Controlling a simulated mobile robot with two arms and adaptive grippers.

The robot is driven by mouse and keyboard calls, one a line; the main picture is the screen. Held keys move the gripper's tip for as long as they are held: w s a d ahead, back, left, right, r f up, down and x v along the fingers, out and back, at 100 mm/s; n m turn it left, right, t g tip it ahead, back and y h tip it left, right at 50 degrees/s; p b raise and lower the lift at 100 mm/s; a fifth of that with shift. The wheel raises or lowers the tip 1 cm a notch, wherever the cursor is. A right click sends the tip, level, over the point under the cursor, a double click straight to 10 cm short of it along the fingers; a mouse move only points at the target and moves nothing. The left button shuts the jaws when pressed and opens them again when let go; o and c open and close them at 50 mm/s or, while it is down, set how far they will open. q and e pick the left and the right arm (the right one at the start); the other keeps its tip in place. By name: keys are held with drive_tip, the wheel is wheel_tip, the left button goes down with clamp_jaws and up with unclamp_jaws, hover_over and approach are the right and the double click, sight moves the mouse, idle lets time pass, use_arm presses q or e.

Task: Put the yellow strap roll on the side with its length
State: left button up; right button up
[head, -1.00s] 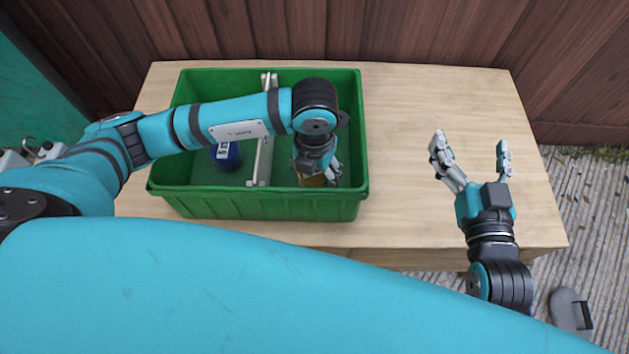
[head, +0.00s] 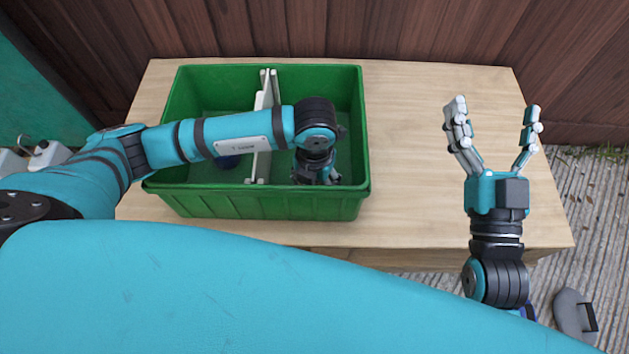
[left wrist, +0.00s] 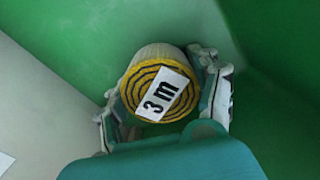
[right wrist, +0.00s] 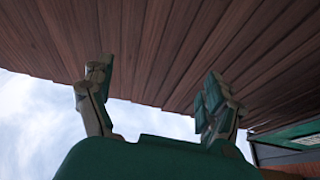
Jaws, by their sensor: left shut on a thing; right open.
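I cannot tell whether the roll touches the crate floor. A white divider (head: 262,110) splits the crate into left and right sides. My right gripper (head: 493,106) is open and empty above the right part of the table.
The wooden table (head: 410,140) is clear right of the crate. A wooden wall (head: 400,30) stands behind it. A grey object (head: 574,314) lies on the ground at the lower right.

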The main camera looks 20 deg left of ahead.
use_arm(q)
drive_tip(key=shift+f, duration=0.1)
drive_tip(key=o, duration=1.4)
drive_tip(key=shift+o, duration=0.2)
use_arm(e)
drive_tip(key=shift+s+r, duration=0.1)
drive_tip(key=shift+r, duration=0.05)
use_arm(q)
wheel_tip(320, 180, up, 7)
drive_tip(key=shift+f+p, duration=0.1)
drive_tip(key=shift+p, duration=1.15)
wheel_tip(320, 180, up, 6)
drive_tip(key=shift+f+p, duration=0.2)
drive_tip(key=shift+p, duration=0.55)
use_arm(e)
drive_tip(key=s+d+f+g+h, duration=0.1)
drive_tip(key=f+g, duration=0.4)
drive_tip(key=f, duration=0.3)
drive_tip(key=s+d+f+g+h, duration=0.2)
drive_tip(key=f+g, duration=0.3)
drive_tip(key=f, duration=0.3)
drive_tip(key=shift+h, duration=0.3)
